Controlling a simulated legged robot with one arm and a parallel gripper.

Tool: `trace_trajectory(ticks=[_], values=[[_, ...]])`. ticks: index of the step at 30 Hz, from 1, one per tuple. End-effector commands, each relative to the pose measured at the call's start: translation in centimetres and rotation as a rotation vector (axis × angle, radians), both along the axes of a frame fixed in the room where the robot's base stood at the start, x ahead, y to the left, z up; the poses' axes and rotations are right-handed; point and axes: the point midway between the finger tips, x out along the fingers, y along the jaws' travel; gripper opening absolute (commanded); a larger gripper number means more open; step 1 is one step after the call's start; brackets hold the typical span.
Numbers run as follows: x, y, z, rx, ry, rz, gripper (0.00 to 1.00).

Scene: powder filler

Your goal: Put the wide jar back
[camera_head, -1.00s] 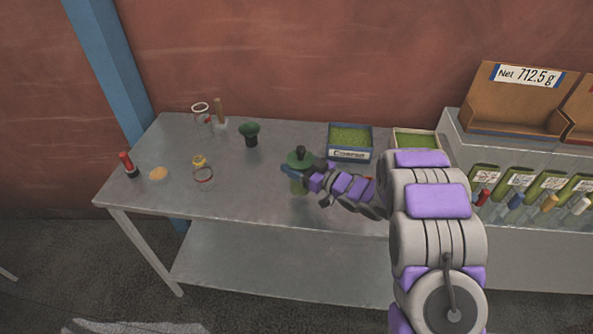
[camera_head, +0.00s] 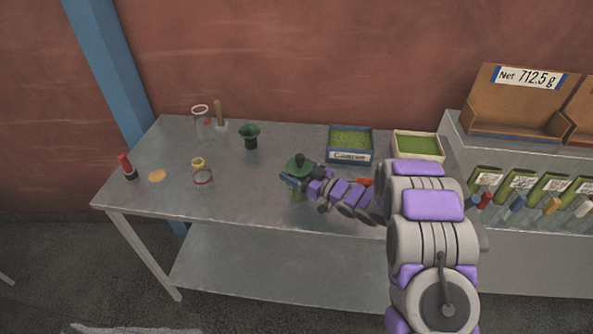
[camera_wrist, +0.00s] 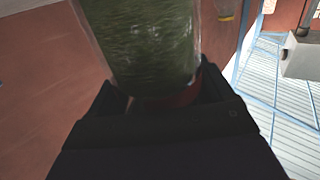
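A clear jar of green powder (camera_wrist: 145,45) fills the top of the wrist view, with a reddish band low on it. My gripper (camera_head: 290,181) is shut around this jar above the table. In the head view a dark green round top with a dark knob (camera_head: 299,163) sits over the held jar (camera_head: 298,195), which is mostly hidden by my gripper. I cannot tell which jar is the wide one. A clear jar with a pale rim (camera_head: 201,124) stands at the back left. Another clear jar with a yellow ring and red band (camera_head: 202,175) stands nearer the front.
The metal table (camera_head: 250,190) also holds a dark green funnel (camera_head: 250,137), a red-topped tool (camera_head: 127,167), a tan disc (camera_head: 157,176), and a wooden-handled tool (camera_head: 219,115). A bin labelled Coarse (camera_head: 350,157) and a second bin (camera_head: 417,157) stand at the back right.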

Motion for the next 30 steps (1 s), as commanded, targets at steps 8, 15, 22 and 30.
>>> trace_trajectory(ticks=[8,15,22,30], values=[[0.0,0.0,0.0,0.0,0.0,0.0,0.96],[-0.2,-0.5,0.2,0.0,0.001,-0.002,0.96],[-2.2,-3.8,0.3,0.0,0.002,-0.004,0.96],[-4.9,-8.0,0.3,0.001,0.003,-0.004,0.96]])
